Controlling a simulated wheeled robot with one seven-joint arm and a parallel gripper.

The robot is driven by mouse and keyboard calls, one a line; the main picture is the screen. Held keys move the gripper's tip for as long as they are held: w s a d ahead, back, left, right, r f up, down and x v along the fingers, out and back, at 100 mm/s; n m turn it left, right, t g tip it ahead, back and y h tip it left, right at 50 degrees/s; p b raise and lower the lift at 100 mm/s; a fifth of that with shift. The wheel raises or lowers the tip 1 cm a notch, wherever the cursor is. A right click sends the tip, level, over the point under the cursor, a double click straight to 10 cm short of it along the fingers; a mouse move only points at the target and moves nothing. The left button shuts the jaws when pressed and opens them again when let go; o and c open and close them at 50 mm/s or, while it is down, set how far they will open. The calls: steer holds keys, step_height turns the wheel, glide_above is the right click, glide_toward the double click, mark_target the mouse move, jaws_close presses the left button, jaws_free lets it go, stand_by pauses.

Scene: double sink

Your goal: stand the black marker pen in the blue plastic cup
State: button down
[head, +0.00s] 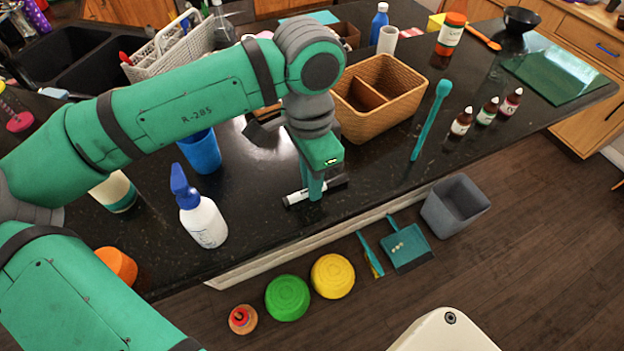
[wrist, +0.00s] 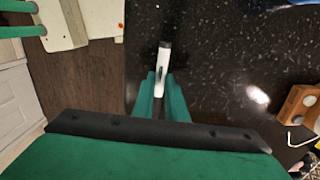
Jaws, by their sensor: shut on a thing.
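The black marker pen (head: 297,197), with a white barrel and dark ends, is level near the counter's front edge. My gripper (head: 314,196) points down at it and is shut on its middle. In the wrist view the pen (wrist: 163,60) sticks out between the two green fingertips (wrist: 160,88). I cannot tell whether it touches the counter or is just above it. The blue plastic cup (head: 202,153) stands upright to the left of my gripper, partly hidden behind my arm.
A white spray bottle (head: 204,222) with a blue head stands on the counter between my arm and the front edge. A tan divided basket (head: 398,78) is behind my gripper to the right. A teal long-handled tool (head: 430,122) and several brown bottles (head: 461,122) are farther right.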

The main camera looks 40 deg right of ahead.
steer(key=shift+f, duration=0.15)
steer(key=c, duration=1.8)
jaws_free()
steer(key=shift+o, duration=0.2)
steer(key=shift+w, duration=0.1)
step_height(320, 180, up, 12)
steer(key=shift+w, duration=0.15)
